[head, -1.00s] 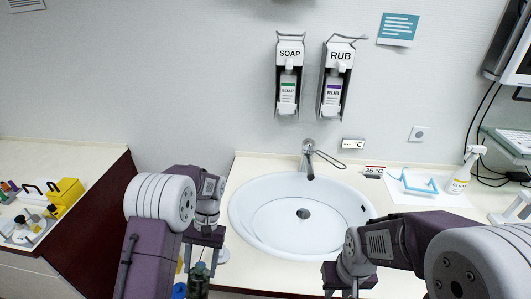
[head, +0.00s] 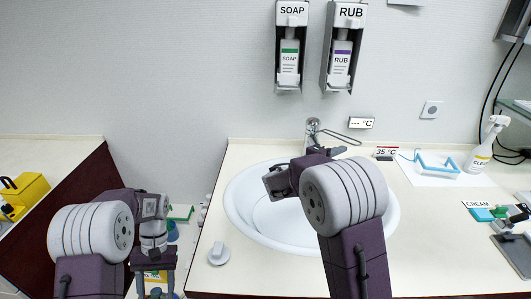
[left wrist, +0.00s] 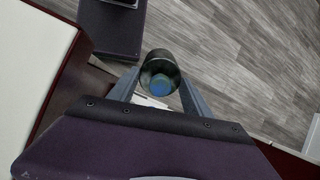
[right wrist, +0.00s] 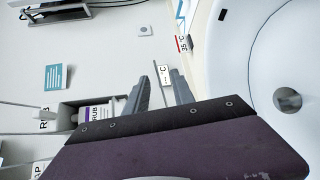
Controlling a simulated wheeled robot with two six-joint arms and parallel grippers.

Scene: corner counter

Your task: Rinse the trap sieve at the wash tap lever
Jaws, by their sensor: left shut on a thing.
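My left gripper (left wrist: 160,98) is shut on a dark green cylinder with a blue inside, apparently the trap sieve (left wrist: 160,74). In the head view the left gripper (head: 154,275) hangs low left of the basin, and its load is hard to make out. The wash tap (head: 312,128) stands behind the basin, with its looped lever (head: 342,137) reaching right. My right gripper (head: 328,152) is just in front of and below the lever; contact cannot be told. In the right wrist view the right gripper (right wrist: 160,90) is open, with nothing visible held.
The white basin (head: 240,212) has its drain in the right wrist view (right wrist: 288,100). Soap (head: 290,55) and rub (head: 342,58) dispensers hang above. A °C display (head: 361,123), a blue frame (head: 436,165) and a spray bottle (head: 482,150) are to the right. A grey knob (head: 218,253) stands front left.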

